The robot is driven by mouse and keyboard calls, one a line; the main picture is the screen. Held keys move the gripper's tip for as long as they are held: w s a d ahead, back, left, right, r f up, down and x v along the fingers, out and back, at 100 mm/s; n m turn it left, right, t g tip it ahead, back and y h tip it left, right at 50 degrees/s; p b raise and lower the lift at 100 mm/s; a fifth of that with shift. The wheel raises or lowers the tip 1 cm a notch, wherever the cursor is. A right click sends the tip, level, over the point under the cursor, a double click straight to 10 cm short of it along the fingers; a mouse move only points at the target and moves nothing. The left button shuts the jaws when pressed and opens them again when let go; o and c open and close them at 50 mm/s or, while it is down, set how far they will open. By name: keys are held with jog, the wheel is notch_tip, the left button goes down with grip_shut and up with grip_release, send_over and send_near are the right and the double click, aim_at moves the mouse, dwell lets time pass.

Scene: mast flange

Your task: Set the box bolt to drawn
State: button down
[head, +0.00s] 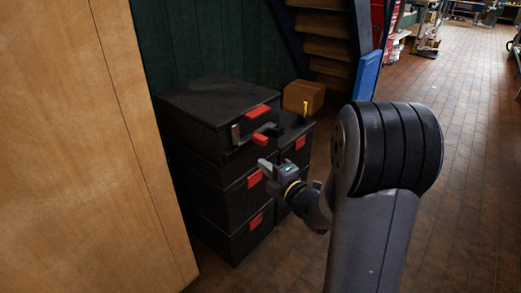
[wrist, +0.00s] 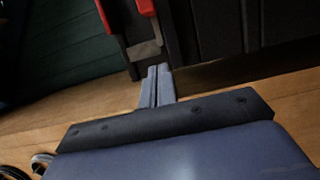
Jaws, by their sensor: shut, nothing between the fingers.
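A black box (head: 195,110) tops a stack on the left in the head view. My gripper (head: 264,165) is below and in front of these parts, fingers together and empty. In the wrist view my fingertips (wrist: 159,70) are side by side, just short of a grey plate (wrist: 147,49) in the picture, with a red part (wrist: 146,7) above it. I cannot tell if they touch.
More black boxes with red tabs (head: 255,221) stand below and to the right. A yellow upright piece (head: 305,108) and a brown block (head: 303,96) are behind. A wooden panel (head: 90,150) closes the left side. Brick floor (head: 470,130) is open on the right.

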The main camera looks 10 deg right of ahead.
jog(key=b, duration=0.1)
send_near(240, 146)
jog(key=x, duration=0.4)
jog(key=shift+w+a, duration=0.1)
jog(key=shift+w, duration=0.1)
jog(key=shift+w+d+r, duration=0.1)
jog(key=shift+w+d, duration=0.25)
jog(key=shift+d, duration=0.25)
jog(key=shift+w+d, duration=0.35)
jog(key=shift+d, duration=0.25)
jog(key=shift+w+d+r, duration=0.1)
jog(key=shift+w+d, duration=0.25)
jog(key=shift+d, duration=0.25)
jog(key=w+d, duration=0.1)
jog(key=d, duration=0.1)
jog(key=w+d, duration=0.1)
jog(key=shift+w+d+b, duration=0.3)
jog(key=shift+d, duration=0.05)
